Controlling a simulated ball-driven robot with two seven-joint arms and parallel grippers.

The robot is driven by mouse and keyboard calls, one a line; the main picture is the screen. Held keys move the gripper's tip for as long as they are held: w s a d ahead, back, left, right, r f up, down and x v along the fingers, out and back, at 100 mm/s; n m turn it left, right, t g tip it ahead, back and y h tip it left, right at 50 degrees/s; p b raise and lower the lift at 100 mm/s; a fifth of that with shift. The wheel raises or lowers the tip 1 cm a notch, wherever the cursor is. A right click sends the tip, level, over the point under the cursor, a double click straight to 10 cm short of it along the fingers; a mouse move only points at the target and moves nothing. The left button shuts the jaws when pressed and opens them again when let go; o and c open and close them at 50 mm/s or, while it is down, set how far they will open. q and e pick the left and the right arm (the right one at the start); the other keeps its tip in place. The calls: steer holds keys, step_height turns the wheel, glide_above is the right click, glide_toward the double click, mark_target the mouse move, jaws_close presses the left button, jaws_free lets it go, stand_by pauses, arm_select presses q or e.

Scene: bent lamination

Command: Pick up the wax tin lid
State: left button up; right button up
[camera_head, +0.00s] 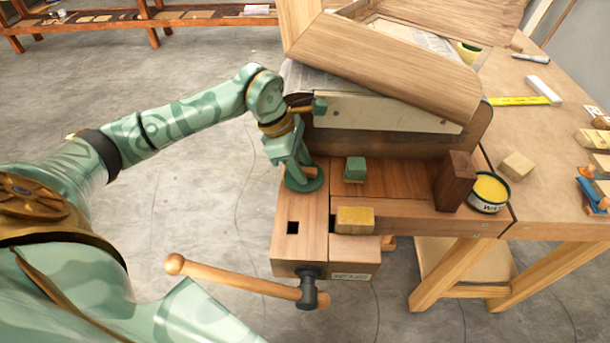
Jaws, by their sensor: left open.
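The wax tin lid appears as a flat dark green disc (312,185) on the left part of the wooden bench. My left gripper (297,170) is open and points down at it, with its fingers over the disc and hiding part of it. I cannot tell whether the fingers touch it. The open wax tin (485,205), dark with a white label and yellow wax inside, stands at the right end of the bench. My right gripper is not in view.
A green-topped block (355,168) stands right of the lid, and a yellowish block (355,220) lies in front. A dark wood block (454,182) stands beside the tin. A large bent wood lamination (390,70) rises behind. A vise handle (240,283) sticks out at the front.

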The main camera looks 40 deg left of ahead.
arm_select(q)
jaws_close()
steer(key=shift+r, duration=0.15)
stand_by(0.4)
